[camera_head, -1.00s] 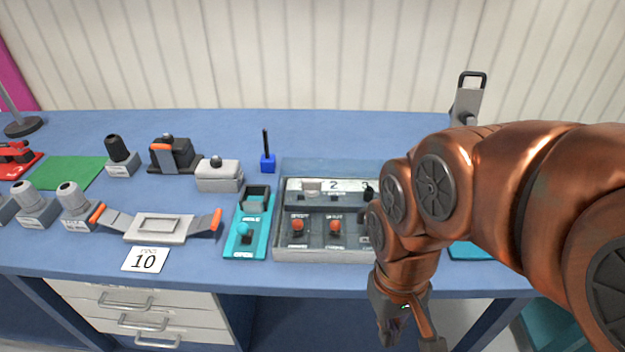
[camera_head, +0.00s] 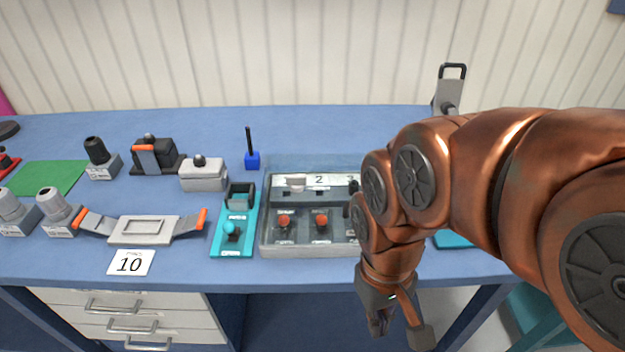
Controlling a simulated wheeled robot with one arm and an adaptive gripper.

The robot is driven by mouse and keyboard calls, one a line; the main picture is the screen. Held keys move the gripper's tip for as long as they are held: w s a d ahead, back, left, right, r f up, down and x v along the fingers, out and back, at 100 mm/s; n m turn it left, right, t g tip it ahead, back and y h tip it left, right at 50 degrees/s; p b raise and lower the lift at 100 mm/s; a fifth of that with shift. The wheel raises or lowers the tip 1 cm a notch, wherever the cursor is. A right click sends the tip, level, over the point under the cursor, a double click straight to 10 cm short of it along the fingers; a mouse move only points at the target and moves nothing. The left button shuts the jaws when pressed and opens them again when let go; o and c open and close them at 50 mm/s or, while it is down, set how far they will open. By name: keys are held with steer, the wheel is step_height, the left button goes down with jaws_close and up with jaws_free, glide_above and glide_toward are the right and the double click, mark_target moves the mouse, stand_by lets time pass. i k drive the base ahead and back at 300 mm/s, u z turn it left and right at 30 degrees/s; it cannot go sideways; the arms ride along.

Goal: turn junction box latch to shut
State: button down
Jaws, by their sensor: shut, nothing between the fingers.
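A grey box with a clear cover (camera_head: 300,247) stands on the blue bench, right of centre. It has a plate numbered 2 and two orange-red knobs, one left (camera_head: 285,221) and one right (camera_head: 321,221). A teal panel (camera_head: 233,250) with a teal knob (camera_head: 231,229) and small lettering lies directly left of it. I cannot tell for certain which part is the junction box latch. My gripper (camera_head: 400,328) points down in front of the bench edge, right of and below the grey box, touching none of these. It is shut and empty. My arm hides the grey box's right end.
A blue holder (camera_head: 252,160) stands behind the teal panel. Drawers (camera_head: 130,315) sit below the left. Bare bench lies in front of the grey box.

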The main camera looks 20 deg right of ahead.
mark_target(296, 182)
steer(key=z, duration=0.1)
steer(key=k, duration=1.05)
steer(key=u, duration=0.85)
steer(key=i, duration=1.35)
steer(key=z, duration=0.5)
